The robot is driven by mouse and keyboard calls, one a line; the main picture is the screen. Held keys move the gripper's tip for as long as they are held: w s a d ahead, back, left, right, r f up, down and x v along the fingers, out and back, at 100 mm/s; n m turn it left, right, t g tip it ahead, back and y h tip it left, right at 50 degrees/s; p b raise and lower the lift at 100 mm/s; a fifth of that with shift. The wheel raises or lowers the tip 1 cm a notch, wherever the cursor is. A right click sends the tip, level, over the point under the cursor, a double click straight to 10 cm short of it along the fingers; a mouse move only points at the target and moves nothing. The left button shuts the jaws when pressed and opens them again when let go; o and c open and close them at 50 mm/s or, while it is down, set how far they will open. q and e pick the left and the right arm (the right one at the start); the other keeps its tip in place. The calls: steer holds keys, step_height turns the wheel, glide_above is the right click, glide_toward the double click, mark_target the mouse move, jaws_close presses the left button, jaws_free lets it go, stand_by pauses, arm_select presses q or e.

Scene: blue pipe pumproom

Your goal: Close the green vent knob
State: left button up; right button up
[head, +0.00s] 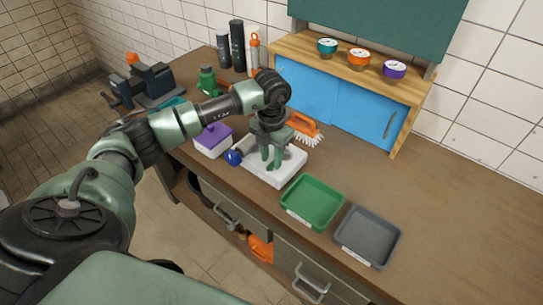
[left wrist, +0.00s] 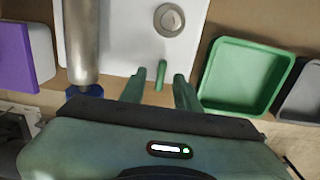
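The green vent knob (left wrist: 162,75) is a narrow upright bar in the left wrist view, at the near edge of a white base (left wrist: 130,20). My left gripper (left wrist: 160,76) has its fingers apart, one on each side of the knob, with visible gaps. In the head view my left gripper (head: 271,160) points down over the white base (head: 290,168), and its green fingers hide the knob or blend with it. A steel pipe (left wrist: 84,40) with a blue knob (left wrist: 85,91) lies left of the fingers. My right gripper is not in view.
A green tray (head: 313,203) and a grey tray (head: 368,237) stand right of the base. A white-and-purple block (head: 213,139) is on its left. An orange brush (head: 304,127) lies behind. The bench's right part is clear.

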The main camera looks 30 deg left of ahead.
arm_select(q)
steer(key=shift+f, duration=0.55)
jaws_close()
